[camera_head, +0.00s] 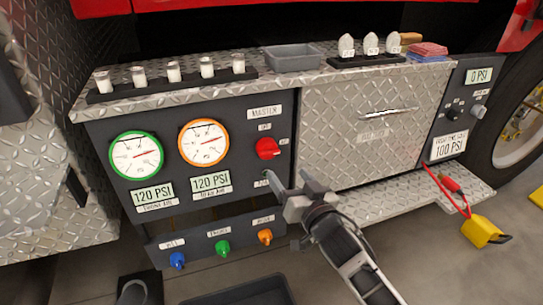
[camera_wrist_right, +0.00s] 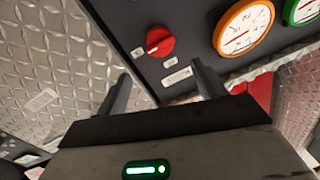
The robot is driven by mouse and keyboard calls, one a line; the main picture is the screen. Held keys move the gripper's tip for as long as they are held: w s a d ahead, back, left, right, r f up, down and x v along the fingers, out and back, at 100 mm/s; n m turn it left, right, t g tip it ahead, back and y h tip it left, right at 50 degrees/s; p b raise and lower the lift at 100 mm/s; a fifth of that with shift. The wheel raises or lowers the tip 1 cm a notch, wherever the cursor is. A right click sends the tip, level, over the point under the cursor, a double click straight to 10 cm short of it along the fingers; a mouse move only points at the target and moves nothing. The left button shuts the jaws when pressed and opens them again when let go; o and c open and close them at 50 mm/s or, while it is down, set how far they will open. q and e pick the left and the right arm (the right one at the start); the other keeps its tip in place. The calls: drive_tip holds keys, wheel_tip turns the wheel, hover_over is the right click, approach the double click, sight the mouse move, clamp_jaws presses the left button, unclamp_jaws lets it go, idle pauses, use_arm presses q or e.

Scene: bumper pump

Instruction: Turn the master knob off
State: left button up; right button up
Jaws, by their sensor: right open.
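The red master knob (camera_head: 267,149) is on the dark panel, below the white MASTER label (camera_head: 264,112) and right of the orange-rimmed gauge. Small white labels sit above and right of it, too small to read surely. In the right wrist view the knob (camera_wrist_right: 160,42) shows a pale mark on its face; which setting it points to I cannot tell. My right gripper (camera_head: 287,179) is open and empty, just below the knob and apart from it. In the wrist view its fingers (camera_wrist_right: 163,75) stand wide apart, with the knob beyond and between them.
The green-rimmed gauge (camera_head: 137,155) and orange-rimmed gauge (camera_head: 204,142) are left of the knob. Blue (camera_head: 177,260), green (camera_head: 222,248) and orange (camera_head: 265,237) knobs sit on a lower strip. A closed metal drawer front (camera_head: 365,130) is to the right. A grey tray (camera_head: 292,58) stands on the ledge.

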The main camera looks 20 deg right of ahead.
sight(272, 153)
drive_tip(key=w, duration=0.3)
drive_tip(key=w+b, duration=0.1)
drive_tip(key=w, duration=0.2)
drive_tip(key=w+a+b, duration=0.1)
drive_tip(key=w, duration=0.2)
drive_tip(key=shift+w+f, duration=0.1)
drive_tip(key=shift+w, duration=0.25)
drive_tip(key=shift+w+a, duration=0.1)
drive_tip(key=shift+w, duration=0.35)
use_arm(q)
drive_tip(key=shift+w+d+f, duration=0.25)
drive_tip(key=shift+d+f, duration=0.15)
drive_tip(key=shift+f, duration=0.3)
use_arm(e)
drive_tip(key=c, duration=0.9)
